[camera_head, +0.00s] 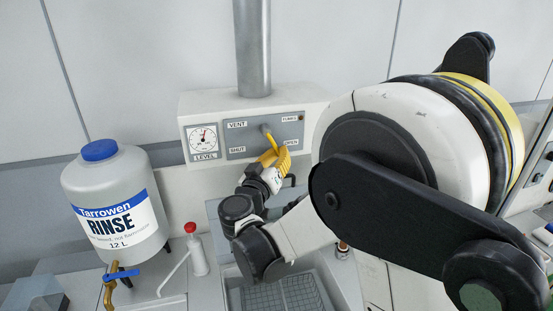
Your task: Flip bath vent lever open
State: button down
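The vent panel (237,141) is a grey plate on a white box on the back wall, marked VENT, SHUT at the left and OPEN at the right. The yellow vent lever (270,138) starts at a grey pivot in the middle of the panel. It slants down and right, toward the OPEN side. My gripper (273,157) is at the lower end of the lever, in front of the panel between the SHUT and OPEN labels. The gripper and lever overlap in this view, so contact is unclear. The fingertips are too small and covered to read.
A round LEVEL gauge (203,141) is left of the panel. A RINSE bottle (115,205) with a blue cap and brass tap stands at left. A red-topped white bottle (197,252) is beside a basin with a wire rack (283,295). A grey pipe (252,45) rises from the box.

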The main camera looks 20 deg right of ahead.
jog(key=shift+d+f+n+t+b, duration=0.1)
jog(key=shift+d+n+t+b, duration=0.1)
jog(key=shift+n+t+b, duration=0.15)
jog(key=shift+r+n+h, duration=0.25)
jog(key=shift+h, duration=0.05)
jog(key=c, duration=1.8)
grip_release()
jog(key=shift+d, duration=0.1)
jog(key=v, duration=1.2)
